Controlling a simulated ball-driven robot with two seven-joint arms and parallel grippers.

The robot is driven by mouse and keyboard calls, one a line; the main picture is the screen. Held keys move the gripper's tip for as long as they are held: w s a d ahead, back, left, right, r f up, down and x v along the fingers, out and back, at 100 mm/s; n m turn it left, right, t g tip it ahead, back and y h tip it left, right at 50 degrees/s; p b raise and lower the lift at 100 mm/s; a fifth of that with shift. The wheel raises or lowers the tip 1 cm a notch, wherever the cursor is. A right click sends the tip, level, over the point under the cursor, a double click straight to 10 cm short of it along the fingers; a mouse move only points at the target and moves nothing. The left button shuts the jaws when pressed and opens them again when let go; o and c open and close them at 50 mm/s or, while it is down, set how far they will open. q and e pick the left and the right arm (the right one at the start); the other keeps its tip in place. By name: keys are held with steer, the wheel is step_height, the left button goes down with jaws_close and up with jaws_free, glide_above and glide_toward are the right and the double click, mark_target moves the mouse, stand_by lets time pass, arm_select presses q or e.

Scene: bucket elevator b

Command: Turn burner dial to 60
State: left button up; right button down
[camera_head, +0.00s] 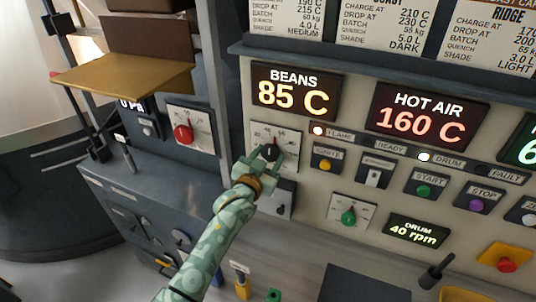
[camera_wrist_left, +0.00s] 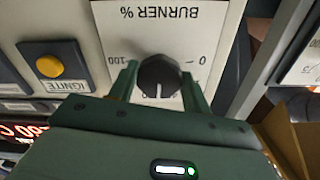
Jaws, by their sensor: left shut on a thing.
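The burner dial (camera_head: 269,151) is a round black knob on a white scale plate (camera_head: 290,136) below the BEANS display. My left gripper (camera_head: 261,161) reaches up to it from below, its fingers shut on the knob. In the left wrist view the knob (camera_wrist_left: 159,76) sits between the two green fingers (camera_wrist_left: 161,88), under an upside-down "BURNER %" label with 0 and 100 at its ends. The knob's white line points down in that view, toward the middle of the scale. The exact number is hidden by the knob and gripper. My right gripper is out of view.
A dark switch (camera_head: 282,207) is just below my gripper. A red knob (camera_head: 183,134) is on the left panel. A green knob (camera_head: 348,216) is at lower right.

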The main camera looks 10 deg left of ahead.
arm_select(q)
steer(key=shift+m+p, duration=0.3)
steer(key=shift+m, duration=1.3)
steer(key=o, duration=0.9)
steer(key=shift+o, duration=0.2)
steer(key=s+a, duration=0.3)
steer(key=s, duration=1.3)
steer(key=shift+a, duration=0.1)
